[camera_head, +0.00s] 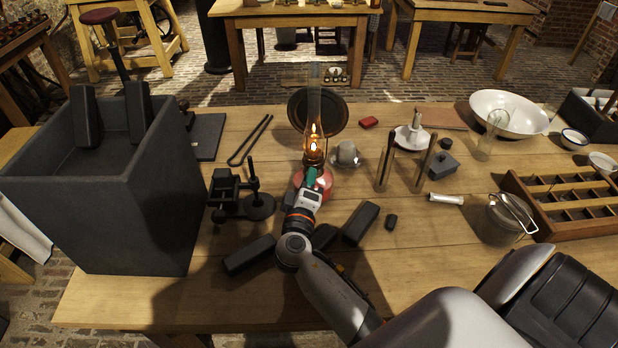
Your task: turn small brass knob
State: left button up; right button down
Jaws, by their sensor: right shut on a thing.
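A lit oil lamp stands on the wooden table, with a red base (325,183) and a tall glass chimney (314,105) around an orange flame. My right gripper (311,176) reaches up to the lamp from the front and meets it just below the flame, where the red base tops out. It is shut at the lamp's burner. The small brass knob is hidden behind the gripper, so how far it is turned does not show. My left gripper is not in view.
A large dark open box (140,215) stands at the left. A dark round dish (342,112) is close behind the lamp, and a grey cup (347,153) is close to its right. Dark blocks (361,223) lie near my forearm. A wooden compartment tray (545,228) is at the right.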

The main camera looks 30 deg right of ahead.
jog(key=n+p, duration=0.2)
jog(key=n, duration=0.3)
jog(key=shift+n, duration=0.3)
dwell(0.4)
jog(key=c, duration=1.3)
grip_release()
jog(key=shift+a, duration=0.1)
jog(key=b+v, duration=0.2)
jog(key=v, duration=1)
jog(key=shift+b, duration=0.35)
